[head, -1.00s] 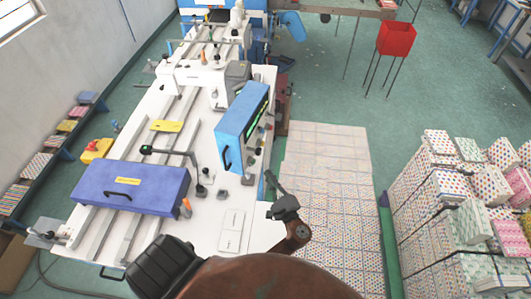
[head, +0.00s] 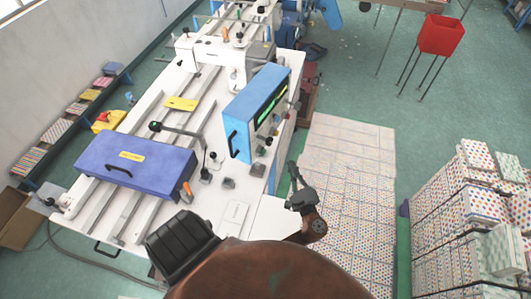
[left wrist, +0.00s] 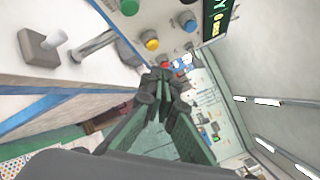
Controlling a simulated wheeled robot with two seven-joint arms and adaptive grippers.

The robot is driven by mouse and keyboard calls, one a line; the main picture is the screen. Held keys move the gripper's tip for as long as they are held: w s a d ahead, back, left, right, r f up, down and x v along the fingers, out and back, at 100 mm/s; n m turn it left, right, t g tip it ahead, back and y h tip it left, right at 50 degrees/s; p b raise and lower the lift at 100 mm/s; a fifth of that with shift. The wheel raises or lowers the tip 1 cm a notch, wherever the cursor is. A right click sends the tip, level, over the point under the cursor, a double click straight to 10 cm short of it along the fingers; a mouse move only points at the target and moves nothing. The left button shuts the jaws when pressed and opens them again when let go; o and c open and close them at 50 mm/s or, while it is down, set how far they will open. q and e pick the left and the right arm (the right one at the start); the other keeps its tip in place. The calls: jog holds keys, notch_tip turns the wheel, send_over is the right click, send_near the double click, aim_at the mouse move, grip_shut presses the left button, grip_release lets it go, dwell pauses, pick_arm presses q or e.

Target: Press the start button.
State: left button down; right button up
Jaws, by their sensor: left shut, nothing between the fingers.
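The blue control box (head: 243,103) stands on the white machine table in the head view, its button panel and green-lit display facing right. In the left wrist view the panel carries a green button (left wrist: 129,6), a yellow button (left wrist: 150,40), a blue button (left wrist: 188,21) and a red button (left wrist: 163,64). Which is the start button cannot be read. My left gripper (head: 294,173) is shut and empty, at the table's right edge, below and to the right of the box. Its fingertips (left wrist: 163,78) show below the red button in the wrist view; contact cannot be told.
A purple-blue cover (head: 135,160) lies across the table's rails. Stacked patterned boxes (head: 460,235) and a red bin (head: 441,36) stand right. Pale patterned flooring (head: 350,170) lies clear beside the table.

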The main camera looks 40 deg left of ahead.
aim_at(264, 152)
pick_arm(q)
jog(key=s+a+p, duration=0.1)
jog(key=s+a, duration=0.1)
jog(key=a, duration=0.6)
jog(key=shift+a+p, duration=0.3)
jog(key=shift+p, duration=0.1)
jog(key=shift+s+a, duration=0.1)
jog(key=shift+a, duration=0.05)
dwell(1.1)
jog(key=shift+s+a, duration=0.1)
jog(key=shift+a, duration=0.2)
